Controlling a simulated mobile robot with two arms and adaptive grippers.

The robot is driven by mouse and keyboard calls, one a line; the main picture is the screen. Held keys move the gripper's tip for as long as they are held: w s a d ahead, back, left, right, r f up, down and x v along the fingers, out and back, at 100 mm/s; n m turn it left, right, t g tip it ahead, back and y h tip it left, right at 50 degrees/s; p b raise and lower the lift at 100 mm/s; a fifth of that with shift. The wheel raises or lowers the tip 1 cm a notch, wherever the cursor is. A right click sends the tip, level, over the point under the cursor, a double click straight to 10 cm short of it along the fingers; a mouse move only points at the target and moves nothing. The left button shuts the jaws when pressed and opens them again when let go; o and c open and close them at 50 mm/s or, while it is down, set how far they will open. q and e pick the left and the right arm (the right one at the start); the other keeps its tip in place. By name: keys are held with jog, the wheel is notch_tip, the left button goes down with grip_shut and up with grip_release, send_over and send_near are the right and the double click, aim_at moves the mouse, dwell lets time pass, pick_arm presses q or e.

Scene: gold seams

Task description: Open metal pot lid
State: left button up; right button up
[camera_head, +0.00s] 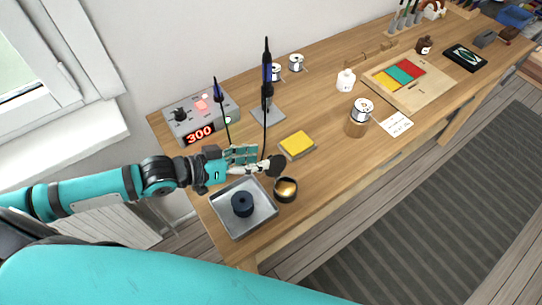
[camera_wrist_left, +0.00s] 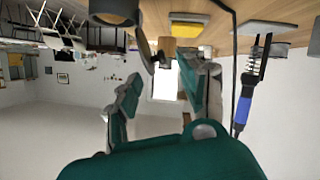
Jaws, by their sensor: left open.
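A small dark metal pot (camera_head: 286,190) with a gold inside stands at the front of the bench, its mouth open. A dark round lid (camera_head: 277,165) is just above and behind it, apart from the mouth, at my left fingertips. My left gripper (camera_head: 262,168) reaches in from the left, level. In the left wrist view its fingers (camera_wrist_left: 165,72) are spread. The lid's grey edge (camera_wrist_left: 140,45) shows past the fingers there; I cannot tell whether they touch it. My right gripper is in neither view.
A metal tray (camera_head: 262,222) with a black spool-like piece is left of the pot. A yellow sponge (camera_head: 297,144), soldering iron stand (camera_head: 268,114) and control box (camera_head: 200,115) are behind. A cable hangs near the gripper. A jar (camera_head: 358,122) stands further right. Bare bench lies right of the pot.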

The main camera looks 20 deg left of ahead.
aim_at(270, 157)
pick_arm(q)
jog(key=x, duration=0.5)
